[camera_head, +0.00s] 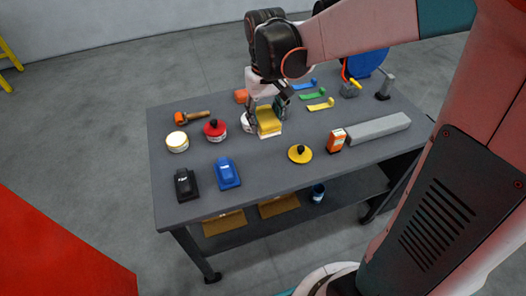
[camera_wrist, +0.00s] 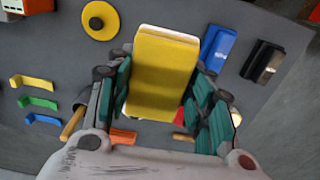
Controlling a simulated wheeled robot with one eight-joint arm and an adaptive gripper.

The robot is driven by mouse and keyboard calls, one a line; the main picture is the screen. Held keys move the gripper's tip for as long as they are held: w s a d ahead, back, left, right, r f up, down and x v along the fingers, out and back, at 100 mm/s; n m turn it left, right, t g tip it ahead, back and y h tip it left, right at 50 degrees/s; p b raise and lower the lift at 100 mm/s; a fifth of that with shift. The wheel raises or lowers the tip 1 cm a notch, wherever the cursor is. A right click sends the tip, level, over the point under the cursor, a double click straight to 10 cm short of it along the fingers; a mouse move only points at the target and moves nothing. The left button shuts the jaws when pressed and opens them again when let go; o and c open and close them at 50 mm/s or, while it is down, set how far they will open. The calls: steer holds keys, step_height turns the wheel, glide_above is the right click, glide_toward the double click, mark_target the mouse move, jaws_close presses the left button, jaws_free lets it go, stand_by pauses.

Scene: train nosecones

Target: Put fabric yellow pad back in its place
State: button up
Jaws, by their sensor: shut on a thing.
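The yellow fabric pad (camera_head: 267,119) is a block with a yellow top and a whitish lower layer. It is between the fingers of my gripper (camera_head: 265,107), over the middle of the grey table. In the wrist view the pad (camera_wrist: 165,75) fills the centre, with green-padded fingers of my gripper (camera_wrist: 160,105) closed on both its sides. I cannot tell whether the pad's underside touches the table. My gripper hides part of a white round thing (camera_head: 247,122) just left of the pad.
On the grey table (camera_head: 255,168) are a black sander-like tool (camera_head: 186,184), a blue one (camera_head: 227,173), a yellow disc (camera_head: 300,154), an orange-white box (camera_head: 336,141) and a long grey block (camera_head: 378,130). Coloured scrapers (camera_head: 312,96) lie behind.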

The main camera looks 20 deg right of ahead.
mark_target(265, 166)
step_height(265, 166, down, 18)
steer(key=b, duration=0.5)
steer(key=shift+f, duration=0.2)
steer(key=shift+b, duration=0.35)
steer(key=o, duration=0.6)
steer(key=shift+f, duration=0.2)
steer(key=o, duration=0.4)
steer(key=shift+o, duration=0.2)
steer(key=shift+r, duration=0.1)
